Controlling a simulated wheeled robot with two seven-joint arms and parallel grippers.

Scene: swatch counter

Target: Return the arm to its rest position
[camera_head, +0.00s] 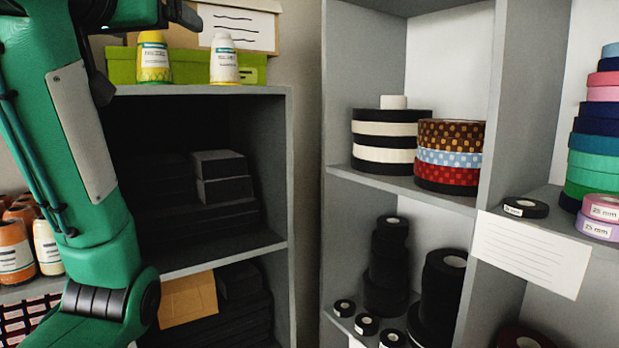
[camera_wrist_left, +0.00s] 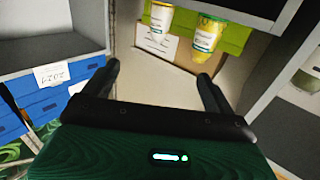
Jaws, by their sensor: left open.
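My left arm (camera_head: 95,165), green with a pale grey panel, rises along the left side of the head view. My left gripper shows in the left wrist view (camera_wrist_left: 161,80) with its two dark fingers spread wide and nothing between them. In the head view only dark parts of the hand show at the top left, near the yellow bottle. My right arm and gripper are in neither view.
A yellow bottle (camera_head: 154,60) and a white bottle (camera_head: 224,62) stand before a green box (camera_head: 190,66) on the shelf top. Ribbon rolls (camera_head: 450,153) and black rolls (camera_head: 390,262) fill the right shelves. A white card (camera_head: 533,250) hangs at a shelf edge.

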